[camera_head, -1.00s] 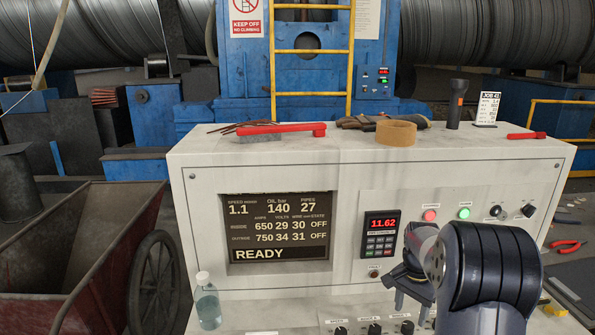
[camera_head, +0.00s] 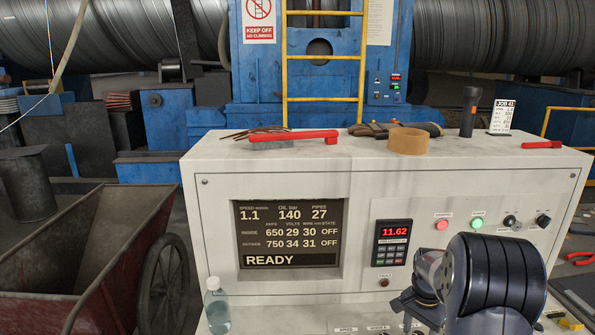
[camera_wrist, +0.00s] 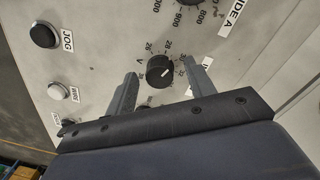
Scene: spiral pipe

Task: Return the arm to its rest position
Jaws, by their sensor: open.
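My gripper (camera_wrist: 162,92) is open and empty in the wrist view, its two grey fingers spread apart over the sloping control panel (camera_wrist: 105,40). A black knob (camera_wrist: 160,71) marked V shows between the fingers; I cannot tell the distance to it. In the head view my dark, ribbed arm (camera_head: 495,280) is at the lower right in front of the white console (camera_head: 300,183). There the gripper's fingertips are mostly hidden or cut off at the bottom.
The console's screen (camera_head: 290,233) reads READY. A clear bottle (camera_head: 217,308) stands at its lower left. A brush (camera_head: 292,137), tape roll (camera_head: 408,141) and flashlight (camera_head: 469,111) are on top. A red cart (camera_head: 95,260) stands at left. A JOG button (camera_wrist: 44,36) is beside the gripper.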

